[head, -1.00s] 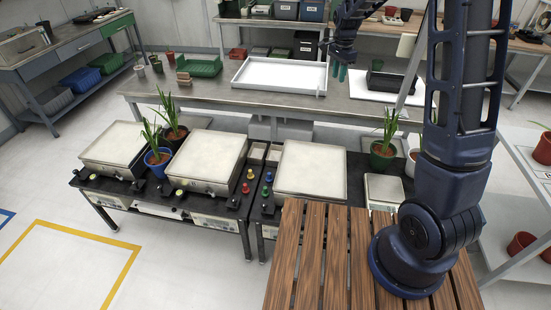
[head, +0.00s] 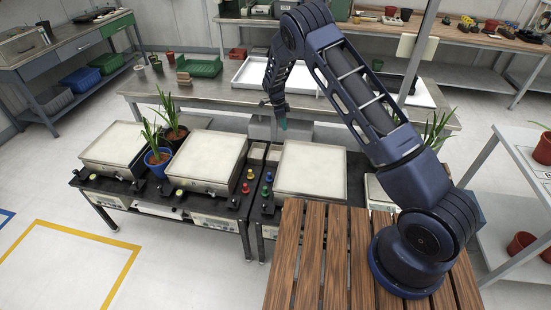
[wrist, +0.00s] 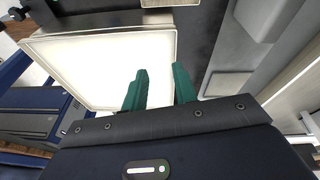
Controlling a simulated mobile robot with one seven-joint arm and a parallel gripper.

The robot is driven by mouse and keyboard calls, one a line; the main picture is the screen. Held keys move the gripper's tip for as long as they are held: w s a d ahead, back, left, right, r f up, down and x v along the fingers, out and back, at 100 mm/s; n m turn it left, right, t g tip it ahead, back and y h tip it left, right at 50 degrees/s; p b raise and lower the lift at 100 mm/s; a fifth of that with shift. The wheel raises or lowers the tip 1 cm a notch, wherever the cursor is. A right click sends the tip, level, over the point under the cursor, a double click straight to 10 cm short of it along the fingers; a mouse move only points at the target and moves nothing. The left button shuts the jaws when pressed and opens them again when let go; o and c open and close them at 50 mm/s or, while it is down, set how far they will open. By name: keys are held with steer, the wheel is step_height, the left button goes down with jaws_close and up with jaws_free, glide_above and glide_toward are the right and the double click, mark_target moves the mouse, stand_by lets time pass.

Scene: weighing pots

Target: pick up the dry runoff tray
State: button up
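A shallow white tray (head: 238,72) with a raised rim lies on the long metal bench at the back. My arm covers part of it, and I cannot tell from here whether it is wet or dry. My gripper (head: 282,122) has green fingertips and hangs in front of the bench's near edge, above the back of the right-hand large scale. In the wrist view my gripper (wrist: 160,88) has its two green fingers apart with nothing between them. The pale scale plate (wrist: 85,65) shows beyond the fingers there; the white tray is not clearly seen in that view.
Large scales (head: 312,170) stand on black tables in front of the bench (head: 160,90). Potted plants (head: 158,155) rise between the left scales. A green tray (head: 200,67) sits on the bench's left. Another white surface (head: 420,95) is partly behind my arm.

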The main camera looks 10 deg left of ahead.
steer(key=m+h, duration=0.1)
steer(key=m, duration=0.1)
glide_toward(273, 166)
steer(key=shift+d+x, duration=0.25)
steer(key=shift+x, duration=1.55)
steer(key=shift+d+x, duration=0.25)
steer(key=shift+x, duration=1.6)
steer(key=shift+r, duration=0.2)
jaws_close()
